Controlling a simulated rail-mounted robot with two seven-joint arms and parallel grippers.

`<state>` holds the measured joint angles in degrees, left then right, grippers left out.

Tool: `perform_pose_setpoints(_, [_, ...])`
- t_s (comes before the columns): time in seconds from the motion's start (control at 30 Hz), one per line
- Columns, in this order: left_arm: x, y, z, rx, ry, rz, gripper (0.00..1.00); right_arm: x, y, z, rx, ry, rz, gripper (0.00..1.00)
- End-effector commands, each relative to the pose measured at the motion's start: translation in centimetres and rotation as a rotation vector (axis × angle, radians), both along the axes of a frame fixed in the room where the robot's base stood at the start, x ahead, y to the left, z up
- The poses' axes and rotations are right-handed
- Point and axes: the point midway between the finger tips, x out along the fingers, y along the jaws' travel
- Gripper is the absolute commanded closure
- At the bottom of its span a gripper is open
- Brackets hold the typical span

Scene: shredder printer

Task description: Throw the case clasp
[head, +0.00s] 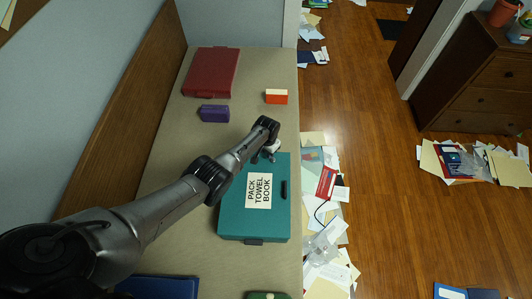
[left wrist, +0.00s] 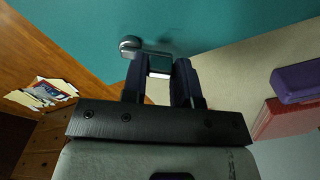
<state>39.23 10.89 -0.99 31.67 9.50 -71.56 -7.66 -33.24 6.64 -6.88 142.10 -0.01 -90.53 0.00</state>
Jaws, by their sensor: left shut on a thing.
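The teal case (head: 236,222) lies shut on the long tan bench top, with a label reading "PACK TOWEL BOOK". My left gripper (head: 267,157) is at the case's far edge. In the left wrist view, the left gripper (left wrist: 160,76) is shut on the metal case clasp (left wrist: 131,45), a small grey lever with a rounded end, against the teal case surface (left wrist: 225,22). The fingers hide part of the clasp, and I cannot tell whether it is latched. My right gripper is not in view.
A purple box (head: 214,113), a red case (head: 211,72) and an orange-and-white block (head: 276,97) lie beyond the case. A blue item (head: 160,287) is at the near end. Papers (head: 325,262) litter the floor beside the bench. A dark handle (head: 284,188) is on the case.

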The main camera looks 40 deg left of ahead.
Motion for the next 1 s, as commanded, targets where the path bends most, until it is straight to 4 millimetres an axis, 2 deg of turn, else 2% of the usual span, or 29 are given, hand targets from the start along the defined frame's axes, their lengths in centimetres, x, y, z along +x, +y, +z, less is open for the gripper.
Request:
perform_pose_setpoints(0.6, [1.8, -0.5, -0.2, 0.000, -0.001, -0.577, 0.96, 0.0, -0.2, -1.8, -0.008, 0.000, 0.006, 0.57])
perform_pose_setpoints(1.0, [2.4, -1.0, -0.1, 0.000, -0.001, -0.849, 0.96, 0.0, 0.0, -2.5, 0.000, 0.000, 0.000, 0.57])
